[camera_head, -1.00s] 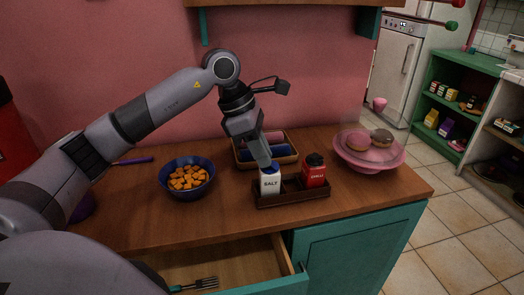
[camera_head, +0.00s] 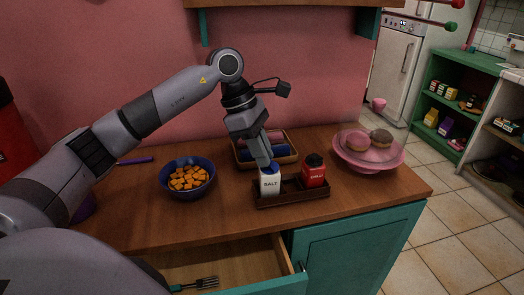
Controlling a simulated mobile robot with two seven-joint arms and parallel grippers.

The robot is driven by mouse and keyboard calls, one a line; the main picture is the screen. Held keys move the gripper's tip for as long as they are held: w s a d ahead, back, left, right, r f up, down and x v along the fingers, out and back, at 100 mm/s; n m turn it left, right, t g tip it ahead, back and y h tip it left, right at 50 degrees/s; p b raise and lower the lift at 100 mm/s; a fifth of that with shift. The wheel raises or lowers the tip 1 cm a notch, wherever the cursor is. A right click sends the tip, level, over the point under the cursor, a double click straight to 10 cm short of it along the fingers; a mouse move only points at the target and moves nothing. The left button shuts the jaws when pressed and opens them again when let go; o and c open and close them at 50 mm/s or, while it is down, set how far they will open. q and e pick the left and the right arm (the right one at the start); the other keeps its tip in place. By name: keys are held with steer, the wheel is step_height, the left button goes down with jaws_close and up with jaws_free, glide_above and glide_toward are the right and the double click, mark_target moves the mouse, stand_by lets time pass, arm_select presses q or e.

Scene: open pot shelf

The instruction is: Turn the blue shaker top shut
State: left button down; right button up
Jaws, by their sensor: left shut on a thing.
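The salt shaker (camera_head: 270,184) is white with "SALT" on its front. It stands upright at the left end of a dark wooden tray (camera_head: 293,199). Its blue top (camera_head: 271,168) is mostly hidden by my left gripper (camera_head: 268,163). My left gripper comes down from above and is shut on the blue top. A red chilli shaker (camera_head: 314,173) with a black top stands in the same tray, to the right. My right gripper is not in view.
A blue bowl of orange cubes (camera_head: 188,178) stands to the left. A basket (camera_head: 284,154) is behind the tray. A pink cake stand with doughnuts (camera_head: 368,158) under a clear cover is to the right. The drawer (camera_head: 220,264) below is open, with a fork inside.

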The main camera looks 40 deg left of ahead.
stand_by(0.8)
arm_select(q)
steer(key=c, duration=1.1)
jaws_free()
steer(key=shift+c, duration=0.2)
steer(key=v, duration=0.7)
steer(key=shift+r, duration=0.1)
